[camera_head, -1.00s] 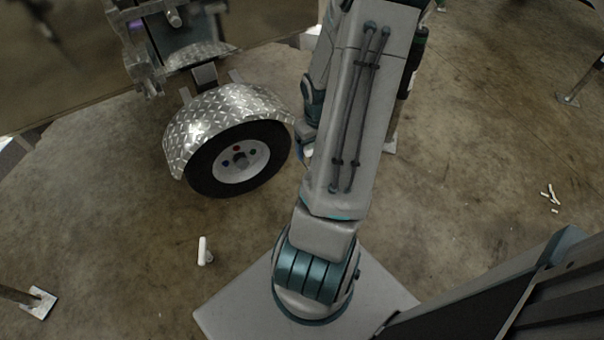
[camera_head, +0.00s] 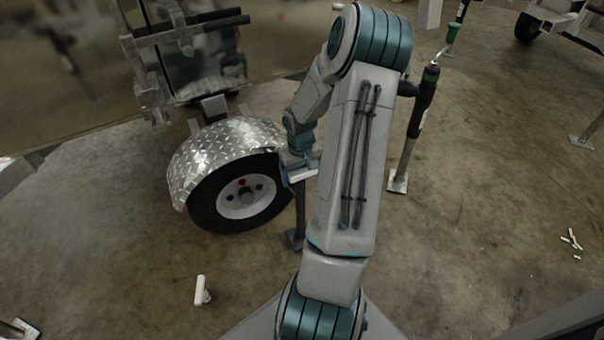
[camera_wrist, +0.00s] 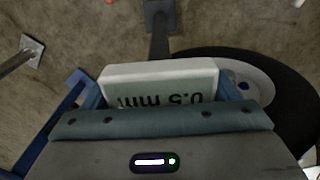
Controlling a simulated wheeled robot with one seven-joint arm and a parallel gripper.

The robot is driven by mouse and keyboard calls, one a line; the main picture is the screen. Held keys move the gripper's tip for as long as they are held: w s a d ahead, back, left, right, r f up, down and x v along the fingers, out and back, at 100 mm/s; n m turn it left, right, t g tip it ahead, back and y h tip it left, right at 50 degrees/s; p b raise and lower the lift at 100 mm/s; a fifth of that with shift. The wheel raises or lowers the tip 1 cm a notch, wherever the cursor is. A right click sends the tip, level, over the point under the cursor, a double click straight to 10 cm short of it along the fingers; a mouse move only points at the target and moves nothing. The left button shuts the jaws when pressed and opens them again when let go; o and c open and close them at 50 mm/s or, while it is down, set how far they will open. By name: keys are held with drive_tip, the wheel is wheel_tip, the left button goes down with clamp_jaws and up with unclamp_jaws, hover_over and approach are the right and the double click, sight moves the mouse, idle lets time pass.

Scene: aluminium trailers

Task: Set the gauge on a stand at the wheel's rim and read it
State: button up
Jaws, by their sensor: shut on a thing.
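My gripper (camera_wrist: 160,90) is shut on the gauge (camera_wrist: 155,72), a white block with dark "0.5 mm" lettering that appears upside down in the wrist view. In the head view my gripper (camera_head: 297,166) is just right of the wheel (camera_head: 205,208), and the gauge (camera_head: 303,175) shows as a thin white strip. A dark stand (camera_head: 299,213) with a square base on the floor rises below the gauge; it also shows in the wrist view (camera_wrist: 159,42). The gauge hides the stand's top, so I cannot tell whether they touch. The wheel's tyre (camera_wrist: 290,95) is to the right there.
A diamond-plate fender (camera_head: 205,150) covers the wheel's top. A post with a square foot (camera_head: 398,182) stands right of my arm. A white cylinder (camera_head: 201,290) and small white pieces (camera_head: 571,240) lie on the floor. The floor at right is mostly clear.

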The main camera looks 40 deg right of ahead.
drive_tip(key=shift+f+b, duration=0.55)
drive_tip(key=shift+f, duration=0.85)
drive_tip(key=o, duration=2)
drive_tip(key=shift+c, duration=0.2)
wheel_tip(320, 180, up, 12)
drive_tip(key=p, duration=0.5)
drive_tip(key=s+a+r+n+h, duration=0.1)
drive_tip(key=s+a+r, duration=0.1)
drive_tip(key=a+r, duration=0.5)
drive_tip(key=s+a+r+n, duration=0.1)
drive_tip(key=s+a+r, duration=0.1)
drive_tip(key=a+r, duration=0.5)
drive_tip(key=s+a+r+t+y, duration=0.1)
drive_tip(key=s+a+r, duration=0.1)
drive_tip(key=s+a, duration=0.7)
drive_tip(key=a, duration=0.3)
drive_tip(key=shift+s+a+r+n, duration=0.15)
drive_tip(key=shift+a+r+n, duration=0.1)
drive_tip(key=shift+a+n, duration=0.15)
